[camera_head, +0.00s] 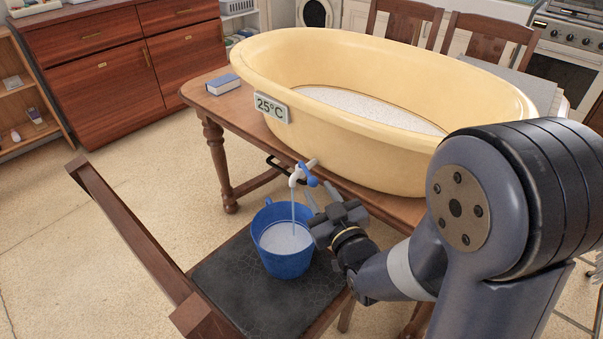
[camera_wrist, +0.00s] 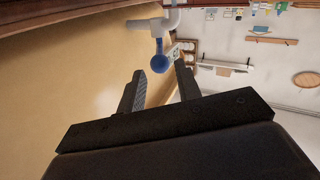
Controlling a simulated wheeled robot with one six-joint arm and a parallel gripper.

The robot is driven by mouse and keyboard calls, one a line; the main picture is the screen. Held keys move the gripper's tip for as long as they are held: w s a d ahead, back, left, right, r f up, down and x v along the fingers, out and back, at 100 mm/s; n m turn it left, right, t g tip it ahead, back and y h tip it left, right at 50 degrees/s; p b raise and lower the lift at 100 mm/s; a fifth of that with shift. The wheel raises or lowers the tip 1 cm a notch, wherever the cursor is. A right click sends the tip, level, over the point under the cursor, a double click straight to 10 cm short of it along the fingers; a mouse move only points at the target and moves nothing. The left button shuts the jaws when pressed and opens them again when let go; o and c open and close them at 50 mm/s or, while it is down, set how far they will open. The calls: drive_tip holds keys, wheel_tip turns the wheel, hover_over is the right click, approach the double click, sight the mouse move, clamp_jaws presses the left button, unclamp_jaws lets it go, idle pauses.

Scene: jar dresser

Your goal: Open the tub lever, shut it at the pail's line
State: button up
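A cream tub (camera_head: 330,155) stands on a wooden table. Its white tap (camera_head: 295,176) has a blue lever (camera_head: 308,175), and a thin stream runs from the spout into the blue pail (camera_head: 288,264). The pail holds pale water (camera_head: 285,238) below its rim; I cannot make out a line inside. My gripper (camera_head: 317,187) is open just below and right of the lever. In the wrist view, the lever's round blue end (camera_wrist: 160,63) shows between the tips of my open gripper (camera_wrist: 160,73), with no clear contact. The white tap pipe (camera_wrist: 150,25) is beyond.
The pail stands on the dark seat of a wooden chair (camera_head: 235,300), whose backrest rises on the left. A "25°C" sign (camera_head: 271,107) is on the tub's side. A blue book (camera_head: 222,84) lies on the table's left corner. Floor is clear left of the chair.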

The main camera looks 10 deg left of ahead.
sight(308, 172)
drive_tip(key=x, duration=0.7)
drive_tip(key=shift+w+a, duration=0.15)
drive_tip(key=shift+w, duration=0.1)
clamp_jaws()
